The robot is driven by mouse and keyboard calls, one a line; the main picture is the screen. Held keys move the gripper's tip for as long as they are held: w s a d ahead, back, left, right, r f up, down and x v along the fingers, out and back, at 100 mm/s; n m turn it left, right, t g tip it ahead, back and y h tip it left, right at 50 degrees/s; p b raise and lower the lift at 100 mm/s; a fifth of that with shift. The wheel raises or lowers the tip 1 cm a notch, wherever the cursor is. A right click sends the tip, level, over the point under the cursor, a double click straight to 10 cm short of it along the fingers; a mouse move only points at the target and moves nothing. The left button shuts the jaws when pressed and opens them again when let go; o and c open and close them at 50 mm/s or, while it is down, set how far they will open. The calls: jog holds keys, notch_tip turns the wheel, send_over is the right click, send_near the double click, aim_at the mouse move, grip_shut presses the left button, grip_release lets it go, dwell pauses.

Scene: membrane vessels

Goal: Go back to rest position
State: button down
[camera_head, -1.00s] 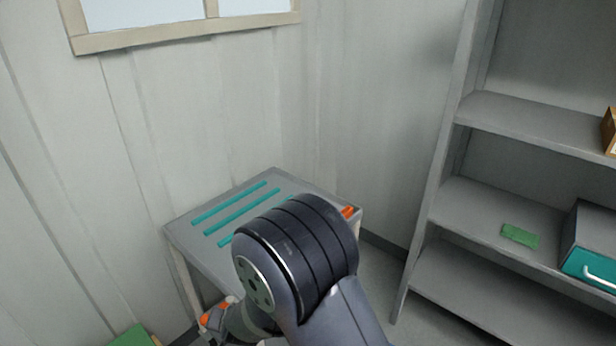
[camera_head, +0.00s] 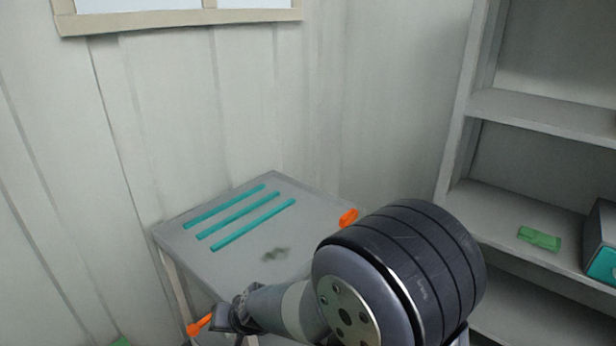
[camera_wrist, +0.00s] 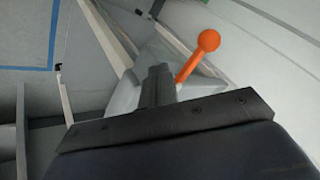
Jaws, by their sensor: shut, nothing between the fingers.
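My gripper (camera_head: 232,318) is low in the head view, in front of the grey table's near edge, with my arm reaching in from the right. In the wrist view its fingers (camera_wrist: 157,85) are together with nothing seen between them. An orange lever with a ball end (camera_head: 200,325) is just left of the gripper. An orange lever also shows right of the fingers in the wrist view (camera_wrist: 206,45); I cannot tell whether they touch. The grey table (camera_head: 180,245) carries several teal strips (camera_head: 238,215) and a dark smudge (camera_head: 275,254).
A second orange piece (camera_head: 348,217) sits at the table's right corner, close to my arm. A grey shelf unit (camera_head: 500,205) at right holds a green piece (camera_head: 540,238) and a grey box with a teal front (camera_head: 602,245). A wall stands behind the table.

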jog(key=shift+w+d+n+g+y+b, duration=0.35)
jog(key=shift+d+n+g+b, duration=0.15)
jog(key=shift+n+b, duration=0.55)
jog(key=shift+s+a+m, duration=0.1)
jog(key=shift+m, duration=0.15)
